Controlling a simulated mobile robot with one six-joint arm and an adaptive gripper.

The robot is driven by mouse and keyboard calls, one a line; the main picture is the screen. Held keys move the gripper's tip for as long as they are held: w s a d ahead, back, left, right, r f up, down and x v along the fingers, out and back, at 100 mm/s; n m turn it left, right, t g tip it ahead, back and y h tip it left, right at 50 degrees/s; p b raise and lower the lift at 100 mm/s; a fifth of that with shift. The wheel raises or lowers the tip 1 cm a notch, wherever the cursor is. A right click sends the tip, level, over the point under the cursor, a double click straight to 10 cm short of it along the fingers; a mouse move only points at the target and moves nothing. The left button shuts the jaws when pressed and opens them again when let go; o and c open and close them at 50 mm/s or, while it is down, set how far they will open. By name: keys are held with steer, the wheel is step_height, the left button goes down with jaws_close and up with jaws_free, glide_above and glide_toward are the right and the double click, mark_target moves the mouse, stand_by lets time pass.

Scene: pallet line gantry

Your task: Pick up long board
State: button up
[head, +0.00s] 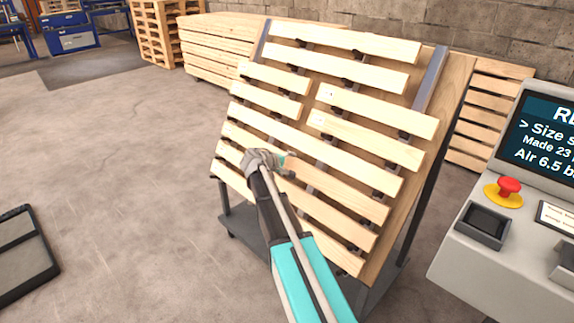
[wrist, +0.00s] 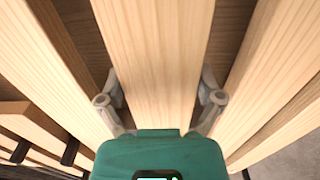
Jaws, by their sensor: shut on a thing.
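Several pale wooden boards hang in rows on a tilted rack (head: 440,75), long ones above and below and shorter ones in the middle rows. My gripper (head: 270,160) is at a long board (head: 345,192) in the lower half of the rack, left of its middle. In the wrist view my gripper (wrist: 160,100) has one grey finger on each side of the long board (wrist: 152,45), shut across its width. The board is still among its neighbours on the rack. The gripper body hides the board's near part.
Boards lie close on both sides of the held one. A grey console (head: 500,240) with a red button (head: 509,187) stands at right. Stacked boards (head: 215,50) and a pallet (head: 155,30) stand behind. A dark flat case (head: 22,250) lies at left; the floor between is clear.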

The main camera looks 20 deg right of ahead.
steer(key=shift+a+r, duration=0.1)
steer(key=shift+s+a+r+p, duration=0.2)
steer(key=shift+a+r+p, duration=0.4)
steer(key=shift+p, duration=0.2)
steer(key=p+v, duration=0.6)
steer(key=v, duration=0.8)
step_height(320, 180, up, 27)
steer(key=p, duration=2.7)
steer(key=shift+w+r+p, duration=0.1)
steer(key=shift+p, duration=0.25)
